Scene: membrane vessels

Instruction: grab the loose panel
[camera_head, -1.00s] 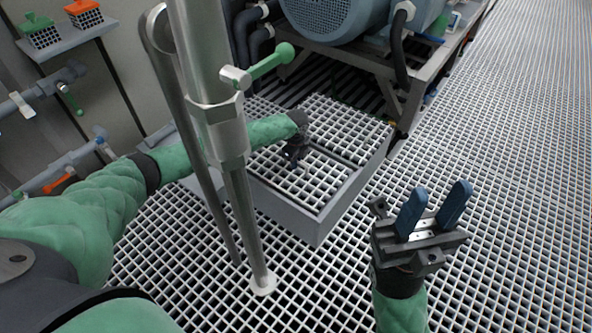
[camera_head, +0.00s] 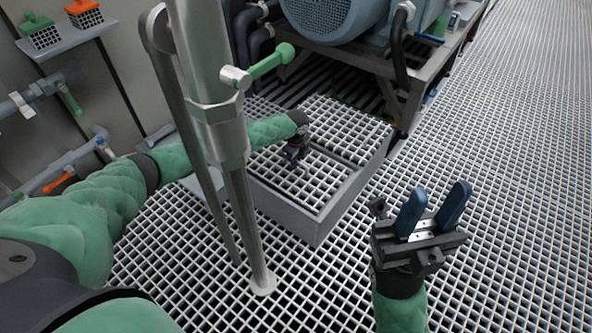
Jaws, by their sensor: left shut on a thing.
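The loose panel (camera_head: 318,184) is a light grating square that lies within a raised grey frame (camera_head: 302,222) in the middle of the view. My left gripper (camera_head: 296,163) reaches over it from the left, behind the steel post. It is small and dark here, and its fingers are shut on the panel's grating near its upper left part. The fingertips are hard to make out. My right gripper (camera_head: 432,212) is at the lower right, above the floor grating, with its two blue fingers pointing up and apart. It is open and empty.
A steel post (camera_head: 217,130) with a green-handled valve (camera_head: 270,62) stands in front of my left arm. A blue motor (camera_head: 335,15) on a metal stand is behind the frame. Pipes run along the left wall. The grating floor (camera_head: 510,150) at right is clear.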

